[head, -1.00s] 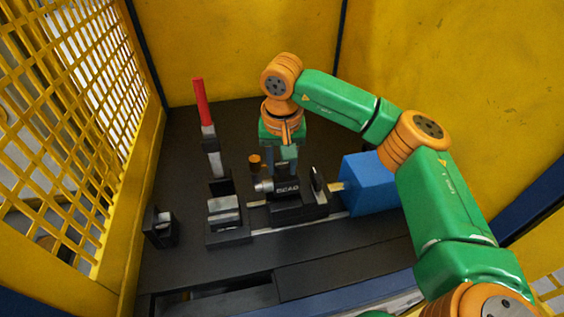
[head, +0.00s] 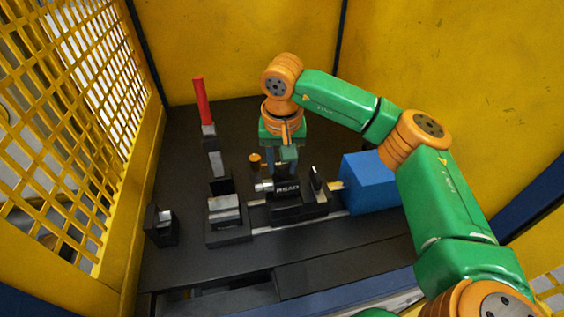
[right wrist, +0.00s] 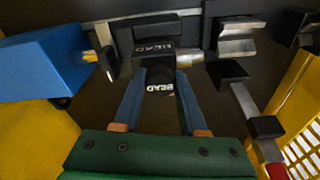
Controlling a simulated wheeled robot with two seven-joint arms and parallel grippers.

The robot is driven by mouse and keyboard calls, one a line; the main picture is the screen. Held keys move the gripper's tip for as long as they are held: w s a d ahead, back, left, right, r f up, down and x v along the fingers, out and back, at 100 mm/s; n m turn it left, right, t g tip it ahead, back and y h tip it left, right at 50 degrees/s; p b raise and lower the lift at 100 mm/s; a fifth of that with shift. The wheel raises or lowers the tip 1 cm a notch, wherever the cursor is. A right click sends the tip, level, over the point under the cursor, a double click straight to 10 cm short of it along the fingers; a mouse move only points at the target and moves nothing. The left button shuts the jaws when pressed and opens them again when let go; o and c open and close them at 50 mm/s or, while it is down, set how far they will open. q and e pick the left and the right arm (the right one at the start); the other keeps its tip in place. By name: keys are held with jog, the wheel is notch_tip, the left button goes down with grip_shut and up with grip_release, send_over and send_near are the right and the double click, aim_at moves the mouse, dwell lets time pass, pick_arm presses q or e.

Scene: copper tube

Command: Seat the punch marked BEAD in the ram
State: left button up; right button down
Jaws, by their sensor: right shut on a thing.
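The black punch marked BEAD (head: 286,189) sits at the black ram carriage (head: 300,211) on the rail, with its silver nose (head: 264,187) pointing left. My right gripper (head: 281,173) comes down from above and is shut on the punch. In the right wrist view, the blue fingers straddle a black top face with a BEAD label (right wrist: 160,87). A second BEAD label (right wrist: 155,47) shows on a face beyond it. The fingers and block hide the seat, so I cannot tell whether the punch is fully down. My left gripper is out of view.
A black clamp with a silver block (head: 224,205) and red-handled lever (head: 202,101) stands left of the ram. A small black block (head: 160,226) is farther left. A blue box (head: 368,184) stands right. Yellow walls enclose the table.

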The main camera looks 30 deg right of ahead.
aim_at(282, 179)
dwell(0.4)
jog(key=shift+f+b, duration=1.95)
jog(key=shift+f, duration=0.7)
jog(key=c, duration=0.6)
grip_release()
jog(key=shift+c, duration=0.2)
jog(key=shift+o, duration=1.3)
jog(key=shift+s+r, duration=0.1)
jog(key=shift+r, duration=0.3)
jog(key=r, duration=0.2)
jog(key=r+b, duration=0.1)
jog(key=r, duration=0.3)
jog(key=shift+s+a+r, duration=0.25)
jog(key=shift+s+a, duration=0.05)
jog(key=shift+s, duration=0.1)
